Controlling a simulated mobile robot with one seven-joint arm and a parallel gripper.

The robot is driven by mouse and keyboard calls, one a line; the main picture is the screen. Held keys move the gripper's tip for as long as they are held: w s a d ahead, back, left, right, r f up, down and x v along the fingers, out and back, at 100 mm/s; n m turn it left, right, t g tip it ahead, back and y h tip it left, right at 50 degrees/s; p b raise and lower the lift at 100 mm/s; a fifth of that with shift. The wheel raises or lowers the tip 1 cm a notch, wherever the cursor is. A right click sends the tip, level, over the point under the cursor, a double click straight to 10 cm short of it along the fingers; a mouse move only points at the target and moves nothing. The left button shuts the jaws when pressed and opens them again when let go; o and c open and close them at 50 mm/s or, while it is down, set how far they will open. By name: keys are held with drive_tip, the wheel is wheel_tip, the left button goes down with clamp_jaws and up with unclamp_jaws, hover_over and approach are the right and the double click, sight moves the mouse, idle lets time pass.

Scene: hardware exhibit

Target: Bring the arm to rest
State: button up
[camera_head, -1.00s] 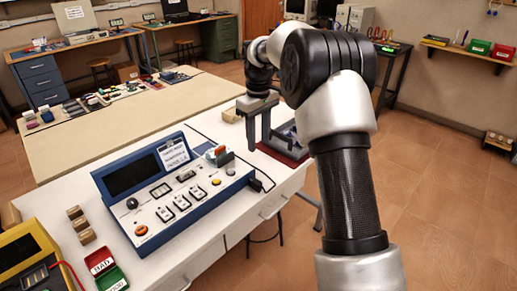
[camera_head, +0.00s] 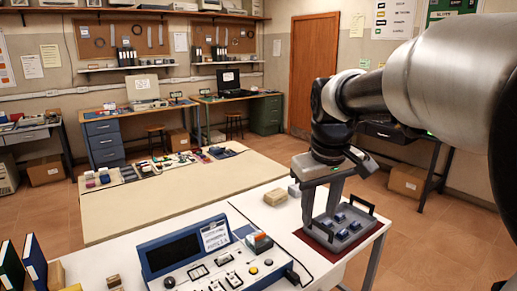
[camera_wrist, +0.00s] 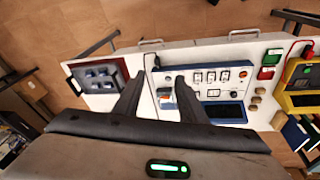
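My gripper (camera_head: 320,217) is in the head view at the right, hanging from my arm over the white table (camera_head: 345,251). Its two fingers point down and stand apart with nothing held between them. In the wrist view my gripper (camera_wrist: 157,83) is also open, with white tabletop and the edge of the console behind its fingers. In the head view the fingers overlap the left part of a grey tray (camera_head: 362,238). In the wrist view that tray (camera_wrist: 98,90) lies left of the fingers, so they look to be above and beside it. The gap in height is unclear.
The tray holds several blue pieces on a dark red mat (camera_head: 303,235). A blue console (camera_head: 155,244) stands left of it, wooden blocks (camera_head: 276,197) behind. Floor right of the table is open.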

drive_tip(key=s+r+m+t+p, duration=0.2)
drive_tip(key=s+r+m+p, duration=0.1)
drive_tip(key=s, duration=1.5)
drive_tip(key=shift+s+d+m+t+p, duration=0.3)
drive_tip(key=shift+m+t+p, duration=0.1)
drive_tip(key=shift+p, duration=0.4)
